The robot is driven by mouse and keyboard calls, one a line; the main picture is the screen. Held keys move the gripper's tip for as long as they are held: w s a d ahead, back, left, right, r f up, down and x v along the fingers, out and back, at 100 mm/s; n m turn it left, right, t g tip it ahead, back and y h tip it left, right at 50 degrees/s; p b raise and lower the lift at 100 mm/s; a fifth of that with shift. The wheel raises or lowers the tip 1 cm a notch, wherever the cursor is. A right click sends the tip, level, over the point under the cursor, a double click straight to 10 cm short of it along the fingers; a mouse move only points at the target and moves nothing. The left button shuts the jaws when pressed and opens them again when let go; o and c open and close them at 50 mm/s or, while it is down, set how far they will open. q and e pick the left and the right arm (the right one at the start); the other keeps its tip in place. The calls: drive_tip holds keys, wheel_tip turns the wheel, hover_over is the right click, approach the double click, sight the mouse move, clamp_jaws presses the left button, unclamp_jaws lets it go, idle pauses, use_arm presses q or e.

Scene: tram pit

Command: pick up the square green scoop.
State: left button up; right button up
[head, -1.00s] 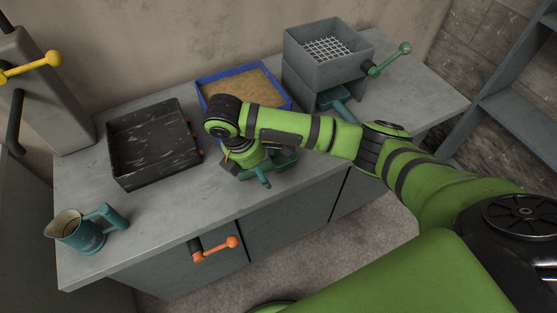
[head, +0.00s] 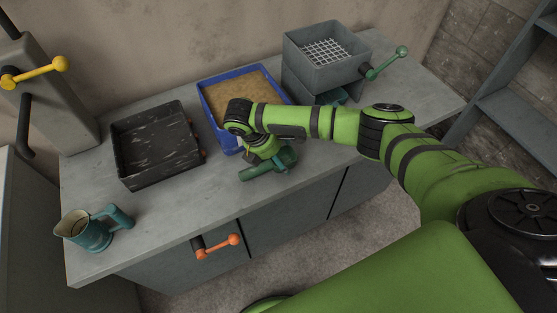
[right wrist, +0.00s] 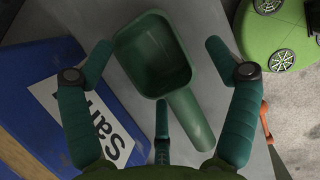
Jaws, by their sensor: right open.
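The square green scoop (right wrist: 155,58) lies on the grey worktop in the right wrist view, its open bowl facing up and its handle (right wrist: 190,118) pointing to the lower right. In the head view the scoop (head: 285,160) shows in front of the blue tray, partly hidden by my right gripper. My right gripper (right wrist: 160,85) is open and empty above the scoop. Its teal fingers stand on either side of the scoop, with a third finger left of the handle. I cannot tell whether any finger touches it. My left gripper is not in view.
A blue tray of sand (head: 204,97) stands close behind the scoop. A black tray (head: 158,150) and teal jug (head: 92,234) are to the left. A grey sieve box (head: 325,60) with a green-knobbed lever stands at the back right. An orange handle (head: 215,246) juts from the cabinet front.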

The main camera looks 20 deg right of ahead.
drive_tip(key=shift+s, duration=0.1)
drive_tip(key=c, duration=1.2)
drive_tip(key=shift+c, duration=0.2)
